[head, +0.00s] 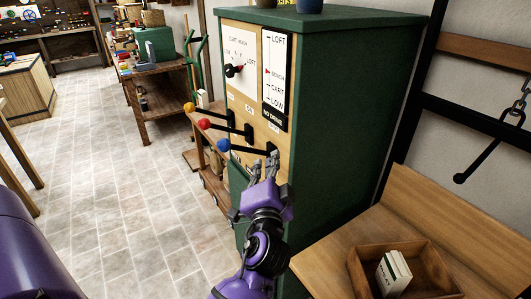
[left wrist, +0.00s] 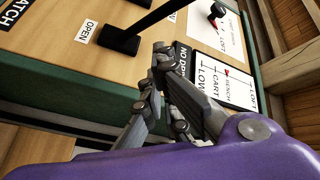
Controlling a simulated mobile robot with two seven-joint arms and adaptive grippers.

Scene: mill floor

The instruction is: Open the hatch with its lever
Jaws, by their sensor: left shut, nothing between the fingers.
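The green cabinet (head: 345,100) has a wooden front panel with three black levers, with yellow (head: 189,107), red (head: 204,124) and blue (head: 223,145) knobs. The levers stick out to the left. In the left wrist view, a black lever (left wrist: 150,20) has an OPEN label (left wrist: 86,31) beside its base, and a partly cut-off label ending in "ATCH" (left wrist: 12,12) lies at the corner. My left gripper (head: 266,168) is shut and empty, close to the blue lever's base; its fingers (left wrist: 155,68) also show in the left wrist view. I cannot tell whether it touches the panel. The hatch itself is not identifiable.
A wooden bench (head: 330,245) with an open box (head: 362,275) stands right of the cabinet. The tiled floor (head: 120,190) at left is clear.

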